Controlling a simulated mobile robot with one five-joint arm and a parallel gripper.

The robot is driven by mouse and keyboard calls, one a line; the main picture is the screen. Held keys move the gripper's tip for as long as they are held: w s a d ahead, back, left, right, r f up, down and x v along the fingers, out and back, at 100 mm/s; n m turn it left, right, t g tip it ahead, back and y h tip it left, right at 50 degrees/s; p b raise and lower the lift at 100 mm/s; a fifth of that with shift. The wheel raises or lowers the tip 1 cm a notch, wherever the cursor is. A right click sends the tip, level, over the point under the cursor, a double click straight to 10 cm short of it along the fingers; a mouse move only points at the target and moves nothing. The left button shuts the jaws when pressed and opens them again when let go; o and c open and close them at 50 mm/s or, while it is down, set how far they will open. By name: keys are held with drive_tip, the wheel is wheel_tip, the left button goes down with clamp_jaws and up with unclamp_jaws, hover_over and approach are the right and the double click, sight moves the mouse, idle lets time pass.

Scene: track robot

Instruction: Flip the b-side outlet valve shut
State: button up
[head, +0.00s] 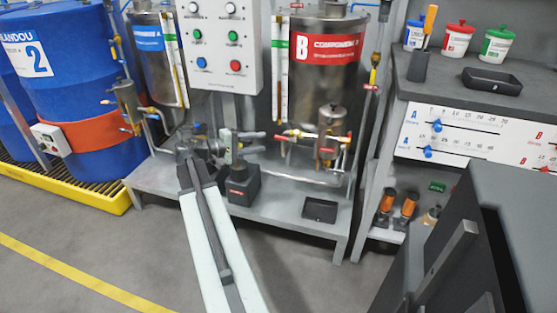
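The B-side tank (313,83) is a steel cylinder with a red band lettered B, at the upper middle of the head view. Small brass fittings with red and white handles (284,137) sit below it, beside a small metal canister (332,121). Which handle is the outlet valve, and its position, are too small to tell. My arm reaches up from the bottom middle. Its far end, with my gripper (240,140), appears among grey parts left of these fittings. The fingers are too small and cluttered to make out, as is any contact.
A grey bench (280,206) carries a black box (243,186) and a small black tray (320,210). A control panel (215,45) hangs above. Blue drums (75,75) stand left on a yellow spill pallet (70,185). Shelving (470,95) is right. Floor in front is clear.

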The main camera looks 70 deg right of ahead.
sight(280, 138)
drive_tip(key=x, duration=0.8)
drive_tip(key=shift+s+b, duration=0.1)
drive_tip(key=shift+b, duration=0.25)
clamp_jaws()
drive_tip(key=shift+a, duration=0.15)
drive_tip(key=shift+r+p, duration=0.2)
drive_tip(key=shift+p, duration=0.1)
